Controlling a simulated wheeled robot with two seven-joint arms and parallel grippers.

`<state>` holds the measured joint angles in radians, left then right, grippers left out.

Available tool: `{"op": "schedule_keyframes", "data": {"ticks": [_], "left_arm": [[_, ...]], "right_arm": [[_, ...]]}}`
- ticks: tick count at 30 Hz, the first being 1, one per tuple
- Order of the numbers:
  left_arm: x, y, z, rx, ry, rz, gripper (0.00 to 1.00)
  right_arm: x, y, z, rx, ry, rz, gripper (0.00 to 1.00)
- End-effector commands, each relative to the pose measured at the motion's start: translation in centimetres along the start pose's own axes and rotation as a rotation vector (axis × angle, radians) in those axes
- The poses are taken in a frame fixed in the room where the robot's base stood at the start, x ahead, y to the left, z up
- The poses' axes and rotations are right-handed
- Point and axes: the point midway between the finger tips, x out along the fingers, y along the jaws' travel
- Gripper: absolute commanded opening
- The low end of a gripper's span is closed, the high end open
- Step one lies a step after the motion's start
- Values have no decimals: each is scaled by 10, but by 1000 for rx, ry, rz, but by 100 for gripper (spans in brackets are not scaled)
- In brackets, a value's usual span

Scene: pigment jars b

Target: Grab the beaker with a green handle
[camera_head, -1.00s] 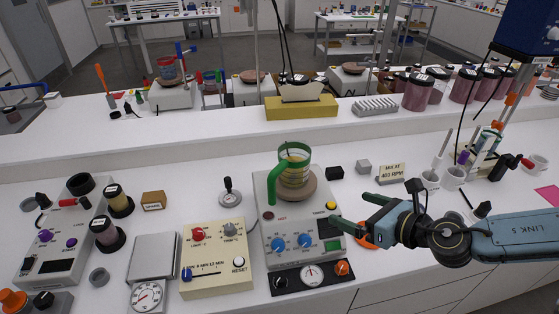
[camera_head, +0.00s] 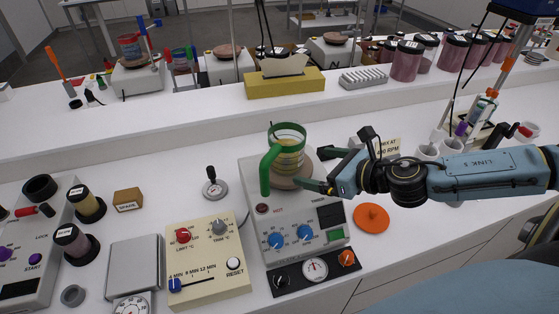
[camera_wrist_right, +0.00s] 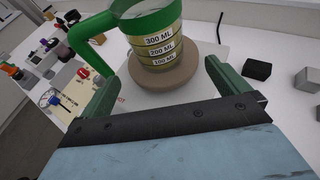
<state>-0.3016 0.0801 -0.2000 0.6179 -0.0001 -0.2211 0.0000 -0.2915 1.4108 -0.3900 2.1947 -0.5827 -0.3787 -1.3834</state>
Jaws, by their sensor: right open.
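The beaker (camera_head: 289,155) has a green rim and a green handle (camera_head: 267,170) on its left side. It stands upright on the round brown plate of the hot plate stirrer (camera_head: 296,222) and holds yellowish liquid. My right gripper (camera_head: 318,170) is open just to the right of the beaker, its green fingers pointing at it. In the right wrist view the beaker (camera_wrist_right: 158,45) shows volume labels and stands ahead of the open fingers (camera_wrist_right: 170,80), with its handle (camera_wrist_right: 92,30) at the upper left. My left gripper is not in view.
A cream timer box (camera_head: 208,262) and a silver scale (camera_head: 133,265) stand left of the stirrer. An orange disc (camera_head: 371,218) lies to its right. A sign (camera_head: 386,148) and a black block (camera_wrist_right: 257,70) are near the arm. A raised shelf with a yellow tissue box (camera_head: 285,82) runs behind.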

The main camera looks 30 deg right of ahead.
Motion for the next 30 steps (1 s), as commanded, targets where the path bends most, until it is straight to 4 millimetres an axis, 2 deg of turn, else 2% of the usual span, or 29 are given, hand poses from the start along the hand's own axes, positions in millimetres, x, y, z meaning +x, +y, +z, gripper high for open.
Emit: {"op": "schedule_keyframes", "data": {"ticks": [1, 4, 15, 23, 30], "left_arm": [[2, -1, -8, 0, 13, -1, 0], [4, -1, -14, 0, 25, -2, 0], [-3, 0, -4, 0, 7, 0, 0], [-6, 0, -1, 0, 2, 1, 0], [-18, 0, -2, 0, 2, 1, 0]], "right_arm": [[4, 0, 1, 2, -5, 1, 100], [10, 2, 2, 1, -6, 6, 100], [36, 2, 3, 3, -4, 6, 100], [45, 2, 3, 2, -3, 8, 100], [70, 1, 11, 3, -6, 7, 100]]}}
